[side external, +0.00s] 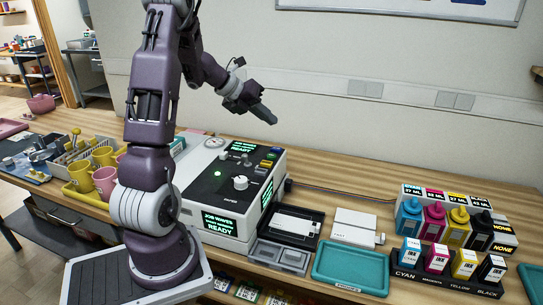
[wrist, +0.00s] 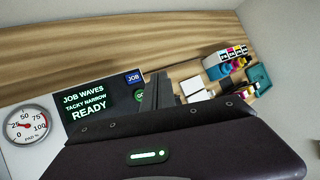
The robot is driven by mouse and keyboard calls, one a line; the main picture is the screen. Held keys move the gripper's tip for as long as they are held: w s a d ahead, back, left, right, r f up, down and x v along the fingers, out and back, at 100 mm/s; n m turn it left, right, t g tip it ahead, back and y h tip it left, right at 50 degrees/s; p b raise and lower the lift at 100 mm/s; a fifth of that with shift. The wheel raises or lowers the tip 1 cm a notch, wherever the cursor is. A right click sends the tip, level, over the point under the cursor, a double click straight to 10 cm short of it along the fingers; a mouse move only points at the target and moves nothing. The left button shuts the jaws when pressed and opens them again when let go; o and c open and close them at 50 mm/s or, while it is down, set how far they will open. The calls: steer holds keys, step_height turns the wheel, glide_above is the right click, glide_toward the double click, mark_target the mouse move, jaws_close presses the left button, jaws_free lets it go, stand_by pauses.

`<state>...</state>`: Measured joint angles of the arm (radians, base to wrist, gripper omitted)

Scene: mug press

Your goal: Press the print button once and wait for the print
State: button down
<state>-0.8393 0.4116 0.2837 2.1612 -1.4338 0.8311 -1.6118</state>
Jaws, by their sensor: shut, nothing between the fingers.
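The printer (side external: 207,185) is a white box with a dark sloped top, standing on the wooden bench. Its front screen (side external: 220,222) reads "JOB WAVES" and "READY". The wrist view shows a screen (wrist: 92,104) reading "JOB WAVES TACKY NARROW READY". A blue button marked "JOB" (wrist: 134,77) lies beside that screen. A green round button (wrist: 139,96) is partly hidden behind my fingers; its label is cut off. I cannot tell which control is the print button. My gripper (side external: 270,117) is shut and empty, above the printer's back right, apart from it.
A white knob (side external: 240,183) stands on the printer top. Mugs (side external: 105,181) fill a yellow tray at left. A teal tray (side external: 350,285), ink bottles (side external: 408,219) and ink boxes (side external: 463,264) are at right.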

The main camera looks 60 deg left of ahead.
mark_target(268, 156)
steer(key=shift+f, duration=4.25)
steer(key=shift+f, duration=0.45)
